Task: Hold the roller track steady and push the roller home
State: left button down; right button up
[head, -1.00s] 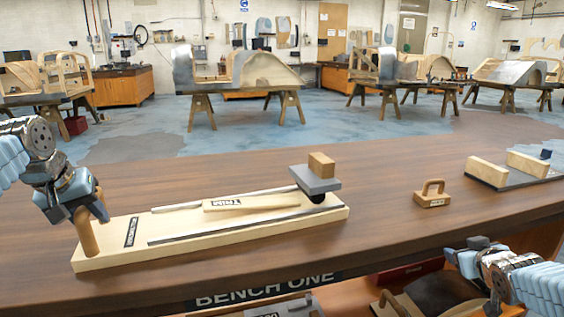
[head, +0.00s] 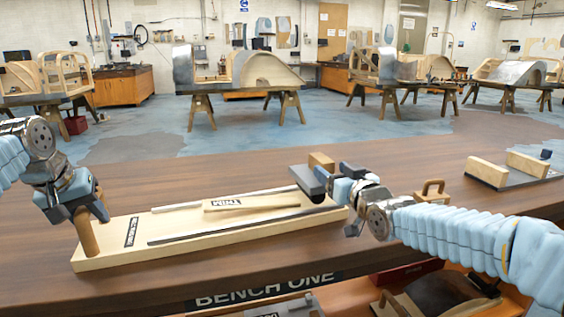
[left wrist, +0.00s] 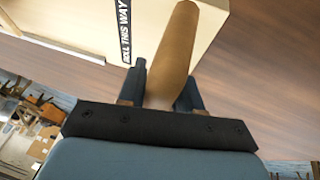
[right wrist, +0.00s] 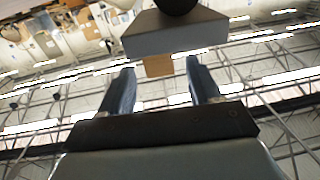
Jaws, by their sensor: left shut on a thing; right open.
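The roller track (head: 180,245) is a pale wooden board with two metal rails, lying on the bench. My left gripper (head: 88,208) is shut on the upright wooden post (head: 87,237) at its left end; the post also shows in the left wrist view (left wrist: 172,55). The roller stands at the track's right end, mostly hidden in the head view by my right gripper (head: 330,176). Its wooden handle (head: 321,159) shows. In the right wrist view the roller's grey block (right wrist: 175,38) is ahead of the open fingers, its handle (right wrist: 158,67) between the fingertip lines, apart from both.
A loose wooden strip (head: 250,203) marked TRIM lies on the track, slightly askew between the rails. A small wooden handled block (head: 432,188) stands behind my right arm. A grey base with wooden blocks (head: 512,170) sits at the right. The bench (head: 400,158) behind is clear.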

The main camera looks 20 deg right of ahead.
aim_at(320, 162)
jog(key=w, duration=0.7)
jog(key=shift+a, duration=0.25)
jog(key=shift+s, duration=0.1)
jog(key=shift+c, duration=0.4)
jog(key=shift+a, duration=0.1)
grip_shut()
